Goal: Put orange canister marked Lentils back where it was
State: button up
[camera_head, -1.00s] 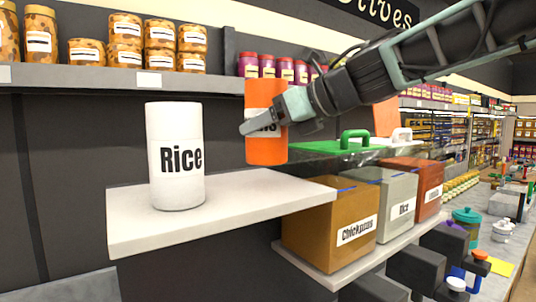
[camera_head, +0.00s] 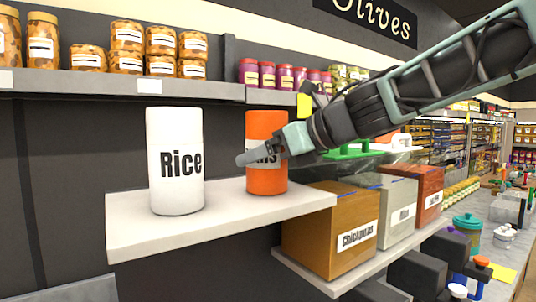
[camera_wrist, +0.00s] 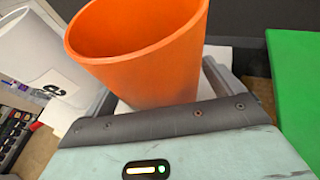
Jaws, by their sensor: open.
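The orange canister (camera_head: 267,125) stands upright on the white shelf (camera_head: 226,216), right of the white Rice canister (camera_head: 176,187). Only the end of its label shows; my gripper covers the rest. My gripper (camera_head: 255,157) is open, with its fingers around the canister at label height. In the wrist view the orange canister (camera_wrist: 140,45) shows its open, hollow top between the fingers. The white canister (camera_wrist: 40,50) is at the left there. Whether the fingers touch the orange canister cannot be told.
Bins marked Chickpeas (camera_head: 330,235), Rice and a third label stand on a lower shelf at the right. A green lid (camera_head: 350,151) lies on the bins' clear covers; it also shows in the wrist view (camera_wrist: 295,85). An upper shelf (camera_head: 130,84) with jars is above.

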jog(key=b+v, duration=0.3)
jog(key=v, duration=0.9)
jog(key=shift+d+f, duration=0.1)
